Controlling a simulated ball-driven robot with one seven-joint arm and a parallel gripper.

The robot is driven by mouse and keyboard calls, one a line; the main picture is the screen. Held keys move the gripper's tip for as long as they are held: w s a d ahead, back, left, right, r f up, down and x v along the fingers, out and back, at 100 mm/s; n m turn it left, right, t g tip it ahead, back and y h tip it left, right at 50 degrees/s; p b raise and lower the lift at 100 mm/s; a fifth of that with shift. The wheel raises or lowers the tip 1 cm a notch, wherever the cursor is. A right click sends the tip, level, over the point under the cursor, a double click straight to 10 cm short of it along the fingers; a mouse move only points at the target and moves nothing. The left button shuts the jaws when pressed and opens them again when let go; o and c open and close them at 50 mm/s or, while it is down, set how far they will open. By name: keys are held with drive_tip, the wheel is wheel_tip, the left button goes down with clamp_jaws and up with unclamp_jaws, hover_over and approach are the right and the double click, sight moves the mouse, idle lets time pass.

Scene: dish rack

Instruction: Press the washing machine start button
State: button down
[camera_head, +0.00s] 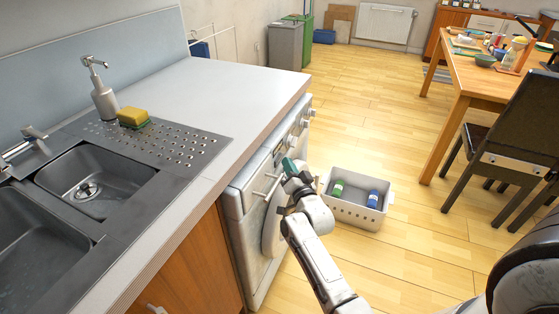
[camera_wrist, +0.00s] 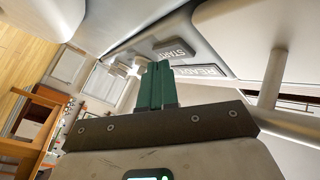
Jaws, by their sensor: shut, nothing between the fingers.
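The white washing machine (camera_head: 237,205) stands under the counter, its front facing right. In the wrist view, its panel carries a grey START button (camera_wrist: 174,50) and a READY label (camera_wrist: 203,71), both tilted in the picture. My gripper (camera_head: 288,163) is at the upper front of the machine, near the panel. In the wrist view, my green fingers (camera_wrist: 156,68) are together with nothing between them. Their tips show just beside and below the START button; I cannot tell whether they touch it. In the head view, my gripper and arm hide part of the machine's front, including the button.
A white crate (camera_head: 355,212) with two bottles sits on the floor right of my arm. The counter (camera_head: 215,85) with sink and soap dispenser (camera_head: 103,95) is on the left. A dining table (camera_head: 470,75) and chair (camera_head: 515,125) stand at right. Floor beyond the crate is free.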

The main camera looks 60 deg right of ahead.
drive_tip(key=shift+w+a+r, duration=0.15)
drive_tip(key=shift+w+r, duration=0.05)
drive_tip(key=shift+w, duration=0.25)
drive_tip(key=shift+w+a+r, duration=0.15)
drive_tip(key=shift+w+r, duration=0.05)
drive_tip(key=shift+w, duration=0.25)
drive_tip(key=shift+s+r+p, duration=0.1)
drive_tip(key=shift+p, duration=0.25)
drive_tip(key=shift+s+r, duration=0.2)
drive_tip(key=shift+a, duration=0.1)
drive_tip(key=shift+s, duration=0.1)
drive_tip(key=shift+s+d+f+b, duration=0.15)
drive_tip(key=shift+s+f+b, duration=0.05)
drive_tip(key=shift+s+b, duration=1.35)
drive_tip(key=shift+s+d+f+b, duration=0.15)
drive_tip(key=shift+s+b, duration=1.1)
drive_tip(key=shift+b, duration=0.45)
